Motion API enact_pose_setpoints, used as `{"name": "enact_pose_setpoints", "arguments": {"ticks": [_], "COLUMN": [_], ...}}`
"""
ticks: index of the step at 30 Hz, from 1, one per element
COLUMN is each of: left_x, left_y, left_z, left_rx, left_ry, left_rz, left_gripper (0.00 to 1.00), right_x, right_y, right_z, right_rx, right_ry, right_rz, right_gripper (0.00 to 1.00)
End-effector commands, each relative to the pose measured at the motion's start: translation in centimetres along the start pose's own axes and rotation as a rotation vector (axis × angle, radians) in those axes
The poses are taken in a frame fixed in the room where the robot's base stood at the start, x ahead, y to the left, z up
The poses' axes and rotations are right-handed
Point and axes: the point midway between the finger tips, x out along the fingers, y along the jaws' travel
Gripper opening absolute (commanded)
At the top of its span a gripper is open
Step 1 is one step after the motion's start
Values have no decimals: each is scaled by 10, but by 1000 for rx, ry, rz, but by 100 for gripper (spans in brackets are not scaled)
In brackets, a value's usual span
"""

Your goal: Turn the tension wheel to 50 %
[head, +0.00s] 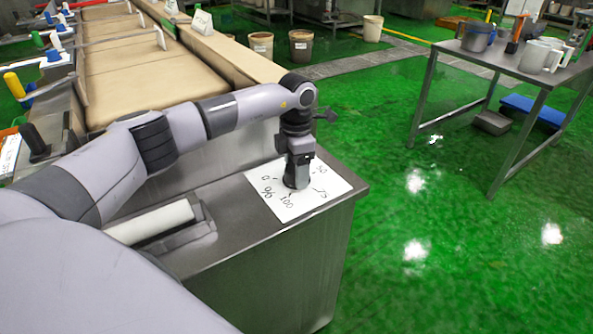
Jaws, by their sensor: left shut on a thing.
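The tension wheel (294,183) is a small dark piece in the middle of a white dial sheet (262,187) on the steel cabinet top. The sheet carries handwritten marks, among them 0, 100 and a % sign; the marks at the right read like 50 and 75. My left gripper (297,176) points straight down over the sheet's middle and is shut on the wheel. The gripper and wrist hide most of the wheel, so its pointer and setting cannot be told. My right gripper is not in view.
The steel cabinet (240,262) ends at a right edge near the sheet. A white roller (150,222) lies left of the sheet. A steel table (500,62) with jugs and pots stands at the upper right. Green floor lies clear between.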

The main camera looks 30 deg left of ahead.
Motion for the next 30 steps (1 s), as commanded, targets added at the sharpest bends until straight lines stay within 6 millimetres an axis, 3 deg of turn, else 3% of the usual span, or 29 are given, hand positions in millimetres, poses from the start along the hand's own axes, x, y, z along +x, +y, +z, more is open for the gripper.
{"name": "enact_pose_setpoints", "arguments": {"ticks": [15,30], "left_x": [-2,-2], "left_y": [1,1], "left_z": [1,1], "left_rx": [421,565], "left_ry": [-6,-5], "left_rz": [2,3], "left_gripper": [33,33], "right_x": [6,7], "right_y": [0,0], "right_z": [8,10], "right_rx": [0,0], "right_ry": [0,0], "right_rz": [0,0], "right_gripper": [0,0]}}
